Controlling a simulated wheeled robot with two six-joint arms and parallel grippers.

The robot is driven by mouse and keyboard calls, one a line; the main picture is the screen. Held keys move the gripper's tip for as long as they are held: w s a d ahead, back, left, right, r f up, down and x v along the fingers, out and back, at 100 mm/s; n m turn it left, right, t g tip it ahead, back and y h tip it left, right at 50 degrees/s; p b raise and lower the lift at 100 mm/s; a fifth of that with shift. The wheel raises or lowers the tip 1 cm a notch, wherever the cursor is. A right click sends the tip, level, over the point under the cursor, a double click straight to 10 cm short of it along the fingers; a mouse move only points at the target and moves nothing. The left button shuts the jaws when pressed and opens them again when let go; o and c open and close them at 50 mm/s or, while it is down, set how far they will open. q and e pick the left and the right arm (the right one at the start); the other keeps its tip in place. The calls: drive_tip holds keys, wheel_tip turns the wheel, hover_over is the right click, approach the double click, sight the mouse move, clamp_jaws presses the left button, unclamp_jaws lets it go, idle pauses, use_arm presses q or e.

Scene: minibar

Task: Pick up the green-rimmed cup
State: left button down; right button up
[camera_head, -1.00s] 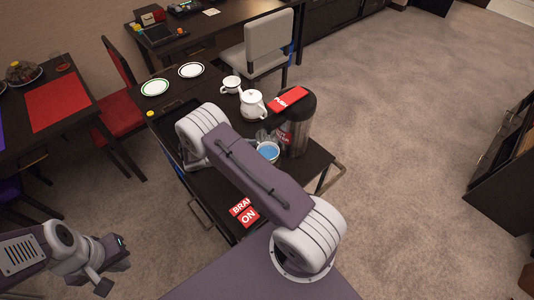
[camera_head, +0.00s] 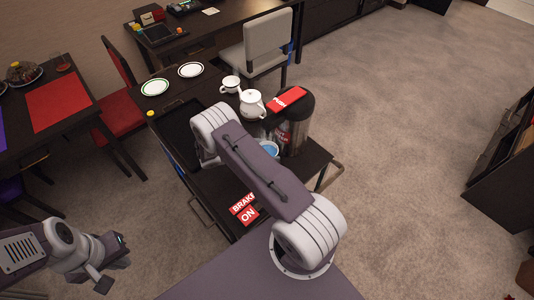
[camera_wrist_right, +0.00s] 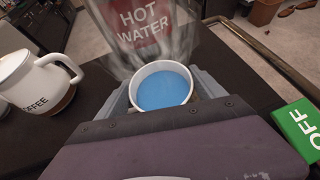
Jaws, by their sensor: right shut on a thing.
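A white cup with a blue inside (camera_wrist_right: 165,88) sits between the fingers of my right gripper (camera_wrist_right: 163,97) in the right wrist view. The gripper is shut on it. In the head view my right arm covers most of this cup (camera_head: 269,148), and its rim colour is not clear. Another white cup with a dark-looking rim (camera_head: 231,84) stands at the back of the cart, left of the white pot. I cannot tell whether that rim is green. My left gripper (camera_head: 112,264) is at the lower left, away from the cart; its fingers are not clear.
The hot water dispenser (camera_head: 297,125) stands right beside the held cup. A white coffee pot (camera_head: 252,103) is behind it. Two plates, one green-rimmed (camera_head: 155,87), lie on the dark cart. A green OFF sign (camera_wrist_right: 302,130) is near the right wrist.

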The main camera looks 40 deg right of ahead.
sight(266, 145)
drive_tip(key=shift+r, duration=0.1)
drive_tip(key=shift+r, duration=1.75)
drive_tip(key=a+b, duration=0.1)
drive_tip(key=a, duration=0.5)
drive_tip(key=w+a+b, duration=0.1)
drive_tip(key=a+b, duration=0.1)
drive_tip(key=a, duration=0.4)
drive_tip(key=w+a+b, duration=0.1)
drive_tip(key=a, duration=0.5)
drive_tip(key=shift+f+b, duration=0.1)
drive_tip(key=shift+b, duration=0.2)
